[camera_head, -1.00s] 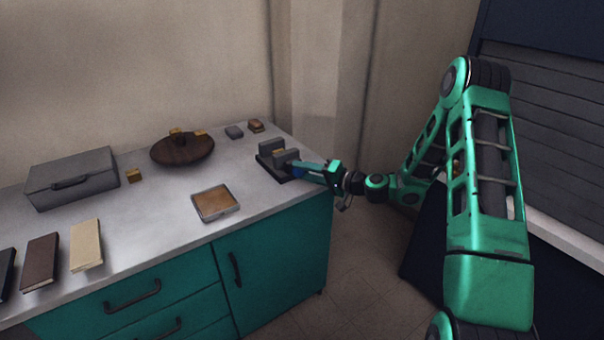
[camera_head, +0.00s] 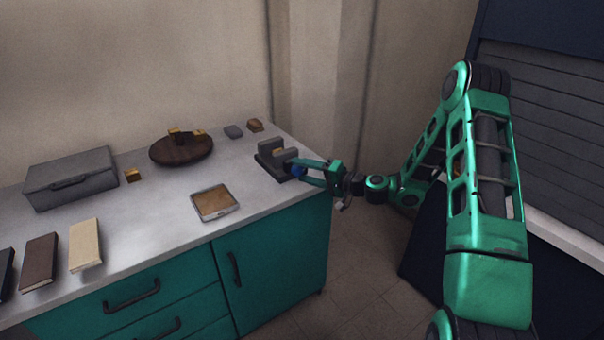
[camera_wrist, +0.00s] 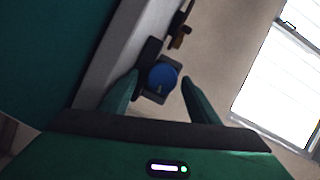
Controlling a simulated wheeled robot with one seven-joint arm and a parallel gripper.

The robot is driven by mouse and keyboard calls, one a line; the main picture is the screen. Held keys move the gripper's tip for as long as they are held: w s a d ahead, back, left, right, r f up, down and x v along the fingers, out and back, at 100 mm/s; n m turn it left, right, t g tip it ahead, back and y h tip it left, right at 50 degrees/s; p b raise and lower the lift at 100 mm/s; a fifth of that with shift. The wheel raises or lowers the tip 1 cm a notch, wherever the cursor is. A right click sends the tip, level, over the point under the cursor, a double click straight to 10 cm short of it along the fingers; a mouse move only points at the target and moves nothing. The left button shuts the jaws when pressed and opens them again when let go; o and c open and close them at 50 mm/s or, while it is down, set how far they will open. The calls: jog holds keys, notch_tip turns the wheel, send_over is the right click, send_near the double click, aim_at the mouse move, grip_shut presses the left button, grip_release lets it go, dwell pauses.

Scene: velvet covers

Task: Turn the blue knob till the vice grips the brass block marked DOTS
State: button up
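The dark grey vice (camera_head: 268,165) stands at the counter's right end. A brass block (camera_head: 279,152) sits between its jaws; its marking is too small to read, and I cannot tell whether both jaws touch it. The blue knob (camera_head: 298,171) is on the vice's near right side. My gripper (camera_head: 310,171) points at the knob from the right. In the wrist view, the round blue knob (camera_wrist: 162,77) with a pale mark lies between and just beyond the spread fingertips of my gripper (camera_wrist: 160,82). Gaps show on both sides, so the gripper is open and empty.
A round wooden board (camera_head: 182,152) with brass pieces, a grey case (camera_head: 72,180), another brass block (camera_head: 133,175) and a cork-coloured tray (camera_head: 215,203) share the counter. Two small blocks lie behind the vice. Several books lie at the left. The counter ends just right of the vice.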

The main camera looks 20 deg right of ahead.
jog(key=v, duration=1)
jog(key=shift+s+d, duration=0.2)
jog(key=shift+d, duration=0.1)
